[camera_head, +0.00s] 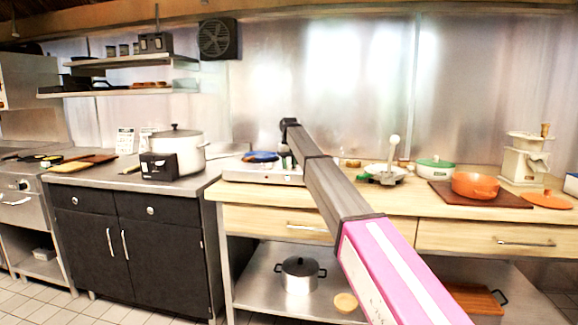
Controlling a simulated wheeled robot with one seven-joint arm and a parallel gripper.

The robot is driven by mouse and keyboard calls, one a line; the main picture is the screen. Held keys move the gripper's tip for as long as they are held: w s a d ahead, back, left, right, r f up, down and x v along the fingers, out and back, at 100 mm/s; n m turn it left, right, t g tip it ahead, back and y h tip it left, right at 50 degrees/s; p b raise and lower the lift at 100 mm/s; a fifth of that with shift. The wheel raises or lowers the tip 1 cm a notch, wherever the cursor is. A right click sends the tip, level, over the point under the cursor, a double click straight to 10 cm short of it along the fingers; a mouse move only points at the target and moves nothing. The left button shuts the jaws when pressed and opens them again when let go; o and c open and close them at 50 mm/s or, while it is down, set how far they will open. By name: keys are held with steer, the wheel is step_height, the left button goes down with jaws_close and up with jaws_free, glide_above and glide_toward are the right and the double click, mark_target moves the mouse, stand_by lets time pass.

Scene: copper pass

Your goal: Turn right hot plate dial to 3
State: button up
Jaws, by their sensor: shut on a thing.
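The hot plate (240,175) is a low white and silver unit at the left end of the wooden counter. A blue pan or lid (261,156) sits on its left side. My arm reaches from the lower right to above the hot plate and covers its right part. The right dial is hidden behind my arm, and its setting cannot be read. My gripper's fingers are also hidden behind the arm, so what they touch does not show.
A large pot (180,150) stands on the dark cabinet at left.

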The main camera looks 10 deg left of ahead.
steer(key=n, duration=0.3)
steer(key=shift+n, duration=2.1)
steer(key=o, duration=0.9)
steer(key=shift+r, duration=0.1)
step_height(320, 180, up, 11)
steer(key=shift+f, duration=0.2)
